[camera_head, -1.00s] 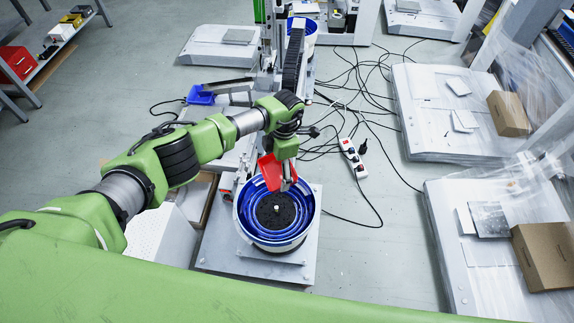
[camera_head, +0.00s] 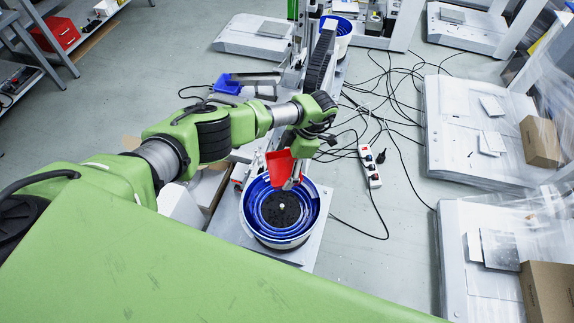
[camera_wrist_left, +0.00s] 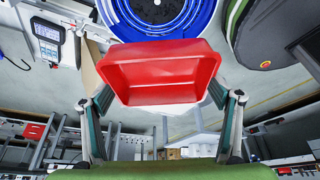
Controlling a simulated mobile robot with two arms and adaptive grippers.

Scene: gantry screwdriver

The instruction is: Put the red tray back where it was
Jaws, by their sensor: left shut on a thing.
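The red tray (camera_head: 280,167) is held by my left gripper (camera_head: 292,183), over the back edge of the round blue bowl feeder (camera_head: 283,209). In the left wrist view the tray (camera_wrist_left: 158,72) sits between the two fingers of my left gripper (camera_wrist_left: 160,100), its hollow side facing the camera, and it looks empty. The blue rings of the feeder (camera_wrist_left: 190,22) show behind it at the top. In the head view part of the tray is hidden by the gripper. My right gripper is not in view.
A power strip (camera_head: 370,166) and loose black cables lie on the floor to the right. Grey shelving with a red box (camera_head: 62,33) stands at the far left. Cardboard boxes (camera_head: 541,141) rest on pallets at right.

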